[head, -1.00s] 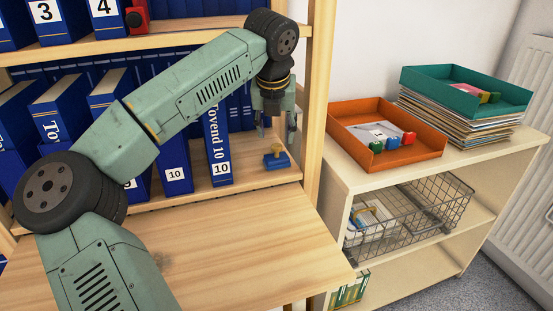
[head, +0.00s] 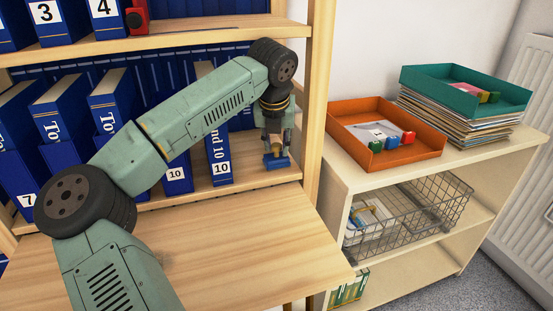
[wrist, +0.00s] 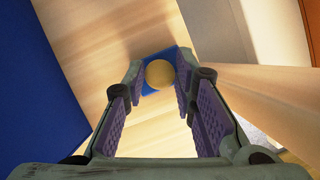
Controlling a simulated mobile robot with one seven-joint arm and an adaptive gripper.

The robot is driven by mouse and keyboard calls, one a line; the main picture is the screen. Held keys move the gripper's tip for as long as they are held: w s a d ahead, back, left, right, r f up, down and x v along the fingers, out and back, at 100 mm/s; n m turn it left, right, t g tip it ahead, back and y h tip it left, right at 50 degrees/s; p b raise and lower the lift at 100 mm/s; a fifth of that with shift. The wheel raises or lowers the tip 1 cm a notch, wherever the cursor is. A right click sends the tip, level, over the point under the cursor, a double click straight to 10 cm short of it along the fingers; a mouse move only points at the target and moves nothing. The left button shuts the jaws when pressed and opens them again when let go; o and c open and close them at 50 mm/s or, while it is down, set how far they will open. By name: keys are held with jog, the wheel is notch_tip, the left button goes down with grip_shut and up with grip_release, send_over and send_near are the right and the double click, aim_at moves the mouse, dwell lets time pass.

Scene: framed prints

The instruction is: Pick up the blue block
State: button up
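The blue block (head: 277,162) with a round yellow knob sits on the lower shelf of the wooden bookcase, near its right upright. In the wrist view the blue block (wrist: 148,88) lies at the fingertips, its yellow knob (wrist: 160,74) between them. My gripper (head: 276,148) points down over the block, its fingers low beside the knob. In the wrist view my gripper (wrist: 160,76) has its two purple-padded fingers apart, one on each side of the knob. I cannot tell whether either pad touches it. The fingers hide part of the block.
Blue binders (head: 217,150) stand left of the block, and the bookcase upright (head: 313,100) is close on its right. An orange tray (head: 420,150) with small blocks and a teal tray (head: 420,78) on papers are on the low cabinet. A wire basket (head: 440,215) sits below.

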grip_shut()
jog(key=shift+r, duration=0.1)
dwell(0.4)
jog(key=shift+s+r+b, duration=0.15)
jog(key=shift+b, duration=0.15)
jog(key=s+a+b, duration=0.1)
jog(key=s+b, duration=0.2)
jog(key=s, duration=1.4)
jog(key=shift+s+a+b, duration=0.2)
jog(key=shift+s+b, duration=0.15)
